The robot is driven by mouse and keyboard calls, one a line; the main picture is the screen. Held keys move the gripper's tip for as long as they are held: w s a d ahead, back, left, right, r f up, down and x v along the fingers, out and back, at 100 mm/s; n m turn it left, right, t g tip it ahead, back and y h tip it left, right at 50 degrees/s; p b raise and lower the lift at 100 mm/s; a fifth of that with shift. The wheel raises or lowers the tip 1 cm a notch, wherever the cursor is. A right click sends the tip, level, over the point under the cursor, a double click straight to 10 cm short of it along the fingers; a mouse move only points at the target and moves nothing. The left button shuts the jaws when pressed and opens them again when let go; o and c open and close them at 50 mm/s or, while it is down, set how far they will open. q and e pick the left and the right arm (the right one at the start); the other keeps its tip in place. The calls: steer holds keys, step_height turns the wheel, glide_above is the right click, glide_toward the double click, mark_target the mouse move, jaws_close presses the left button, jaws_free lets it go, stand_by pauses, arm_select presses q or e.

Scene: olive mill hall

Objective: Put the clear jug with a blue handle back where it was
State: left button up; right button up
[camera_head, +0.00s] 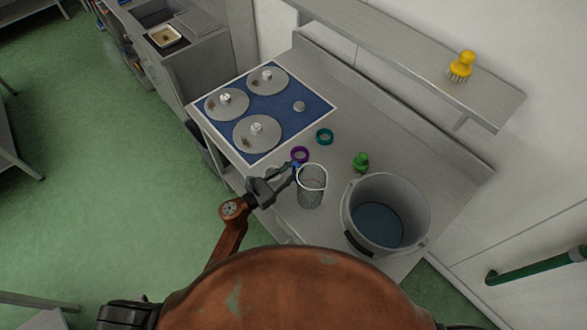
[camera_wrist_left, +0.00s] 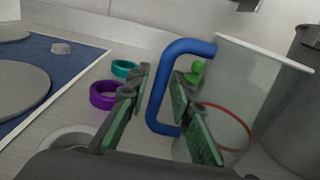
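The clear jug (camera_head: 311,190) with a white rim stands upright on the steel counter, left of the large pot, in the head view. Its blue handle (camera_wrist_left: 157,98) points toward my left gripper. In the left wrist view the jug's clear body (camera_wrist_left: 245,85) is at the right. My left gripper (camera_head: 292,169) is at the handle. Its two green-padded fingers (camera_wrist_left: 166,105) are apart, one on each side of the handle's upright bar, with small gaps showing. A red curved line shows through the jug's lower part. My right gripper is not in view.
A big steel pot (camera_head: 385,215) stands close right of the jug. A purple ring (camera_head: 300,154), teal ring (camera_head: 324,136) and green object (camera_head: 361,161) lie behind. A blue panel (camera_head: 290,117) with round lids is at left. A yellow brush (camera_head: 461,66) sits on the wall shelf (camera_head: 410,50).

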arm_select(q)
steer(key=shift+o, duration=0.5)
steer(key=shift+r, duration=0.2)
steer(key=b+v, duration=0.1)
steer(key=v, duration=1.1)
steer(key=shift+b, duration=0.35)
